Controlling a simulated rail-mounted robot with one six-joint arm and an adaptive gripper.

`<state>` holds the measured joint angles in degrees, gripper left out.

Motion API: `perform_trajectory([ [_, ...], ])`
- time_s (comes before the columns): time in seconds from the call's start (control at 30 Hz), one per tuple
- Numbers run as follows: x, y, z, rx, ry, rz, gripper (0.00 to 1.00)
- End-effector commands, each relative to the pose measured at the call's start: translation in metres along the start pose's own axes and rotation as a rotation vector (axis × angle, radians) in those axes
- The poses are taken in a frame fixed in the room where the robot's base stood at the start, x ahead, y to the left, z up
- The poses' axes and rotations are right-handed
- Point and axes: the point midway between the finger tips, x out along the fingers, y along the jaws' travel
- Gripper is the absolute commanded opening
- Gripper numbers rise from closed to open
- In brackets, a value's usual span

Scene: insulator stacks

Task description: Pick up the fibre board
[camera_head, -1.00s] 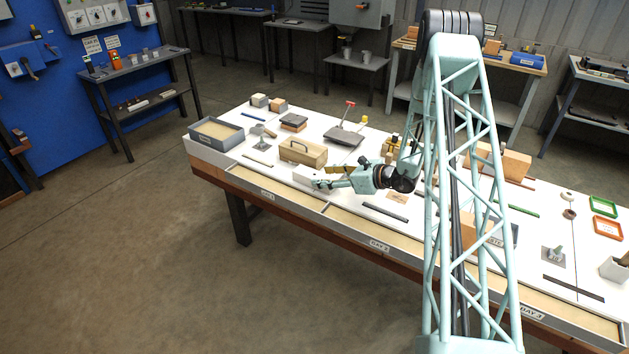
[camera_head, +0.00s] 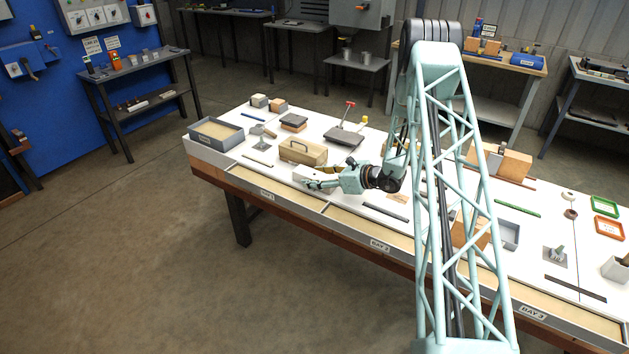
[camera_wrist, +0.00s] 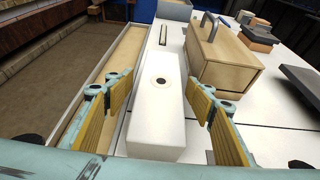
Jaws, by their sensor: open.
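A long white block with a dark round hole in its top, which looks like the fibre board (camera_wrist: 157,112), lies on the white bench top. In the head view, the white block (camera_head: 311,172) is partly hidden by my gripper (camera_head: 317,184). In the wrist view, my gripper (camera_wrist: 160,84) is open, with one yellow-padded finger to each side of the block. Gaps show between the pads and the block. I cannot tell how far down the fingers reach beside it.
A wooden box with a handle (camera_head: 303,152) stands close behind the block, and near my right finger in the wrist view (camera_wrist: 222,57). A grey tray (camera_head: 216,133) is at the bench's left end. The bench's front trough (camera_wrist: 112,62) runs alongside.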

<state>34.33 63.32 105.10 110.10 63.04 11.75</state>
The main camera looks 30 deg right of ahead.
Motion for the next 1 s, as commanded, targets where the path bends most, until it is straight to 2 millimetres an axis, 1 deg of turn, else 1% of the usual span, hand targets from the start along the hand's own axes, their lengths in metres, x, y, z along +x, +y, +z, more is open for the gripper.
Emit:
perform_trajectory([
  [0.2,-0.0001,0.0001,0.0000,0.000,0.000,0.000,0.50],
  [0.27,-0.0001,0.0001,0.0000,0.000,0.000,0.000,0.45],
  [0.53,-0.0001,0.0001,0.0000,0.000,0.000,0.000,0.22],
  [0.83,-0.0003,0.0000,0.0009,0.000,0.000,0.000,0.22],
  [1.0,-0.0022,0.0000,0.0053,-0.001,0.000,0.000,0.22],
])
